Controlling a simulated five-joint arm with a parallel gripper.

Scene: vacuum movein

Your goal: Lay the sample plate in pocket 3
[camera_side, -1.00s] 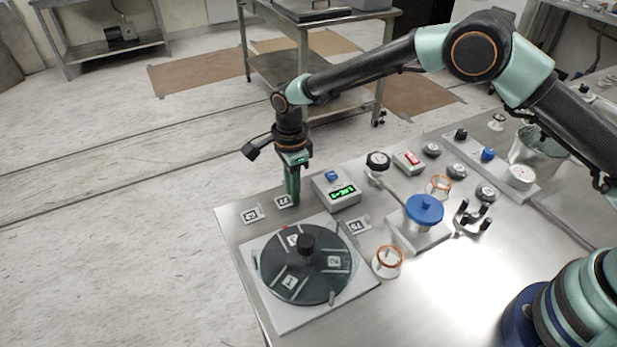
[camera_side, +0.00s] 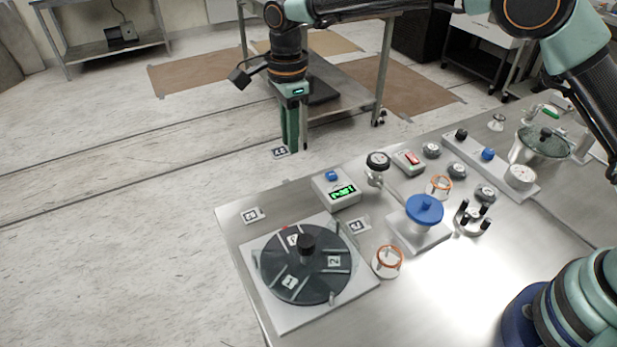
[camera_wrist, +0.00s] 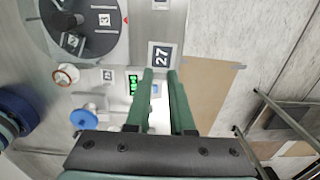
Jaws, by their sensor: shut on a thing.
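My gripper (camera_side: 292,148) is shut on a small white plate (camera_side: 280,152) with a dark-framed number, and holds it in the air above and behind the table's far left edge. In the wrist view the plate (camera_wrist: 159,56) reads 27 and sits at the tips of the green fingers (camera_wrist: 160,73). The dark round turntable (camera_side: 315,287) lies on a pale base at the front left, below my gripper. Its pocket 3 label (camera_side: 293,240) is on the far side, near a red mark; it also shows in the wrist view (camera_wrist: 104,19). The black knob (camera_side: 306,243) stands at the centre.
Two other numbered plates lie on the table, one left (camera_side: 252,215) and one right (camera_side: 358,226) of the turntable. A display box (camera_side: 341,191) stands behind it. An orange-ringed cup (camera_side: 387,262) and a blue-topped pedestal (camera_side: 424,210) stand to the right.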

